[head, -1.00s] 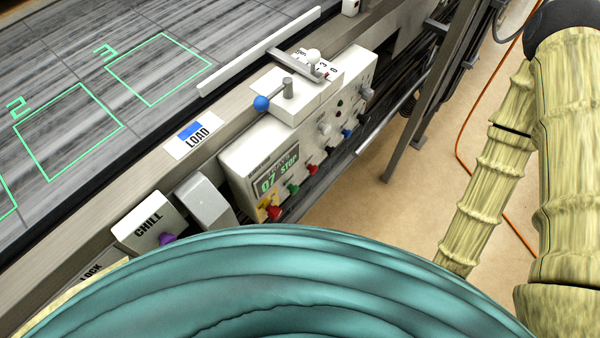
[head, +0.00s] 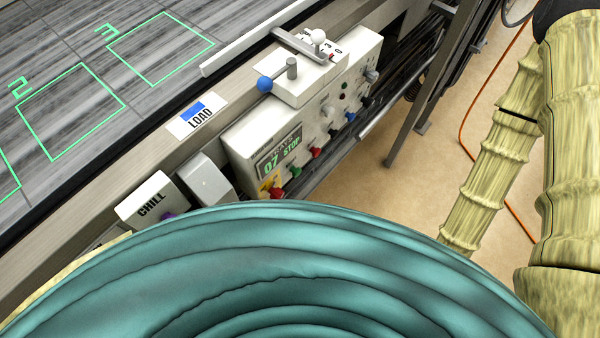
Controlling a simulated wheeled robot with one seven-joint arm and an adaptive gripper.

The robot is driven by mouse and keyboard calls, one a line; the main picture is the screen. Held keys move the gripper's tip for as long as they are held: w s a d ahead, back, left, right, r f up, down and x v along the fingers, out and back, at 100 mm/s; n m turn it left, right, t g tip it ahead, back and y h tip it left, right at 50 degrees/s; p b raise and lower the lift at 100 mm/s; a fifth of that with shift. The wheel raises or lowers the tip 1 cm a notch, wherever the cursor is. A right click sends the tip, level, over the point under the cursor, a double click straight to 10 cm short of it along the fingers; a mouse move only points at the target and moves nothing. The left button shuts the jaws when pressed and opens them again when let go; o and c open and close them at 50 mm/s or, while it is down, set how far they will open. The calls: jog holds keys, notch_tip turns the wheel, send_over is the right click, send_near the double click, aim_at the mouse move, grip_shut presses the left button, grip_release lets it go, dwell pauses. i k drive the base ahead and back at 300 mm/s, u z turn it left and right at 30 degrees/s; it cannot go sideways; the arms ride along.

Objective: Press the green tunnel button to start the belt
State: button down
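The white control panel (head: 253,145) is fixed to the side of the belt frame. Its small display (head: 279,158) reads "07 STOP". Along its lower edge sit several coloured buttons: a red one (head: 276,193), a green one (head: 296,171), another red one (head: 316,153), dark ones and a blue one (head: 350,117). Which function the green button has is too small to read. A teal ribbed sleeve (head: 290,270), apparently part of my arm, fills the lower middle and comes close below the panel. My gripper is not in view.
The grey belt (head: 60,45) with green numbered squares lies at upper left. A metal leg (head: 425,95) stands right; tan floor is beyond.

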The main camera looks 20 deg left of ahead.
aim_at(296, 171)
jog(key=k, duration=0.45)
jog(key=u, duration=0.7)
jog(key=k, duration=1.4)
jog(key=u, duration=0.8)
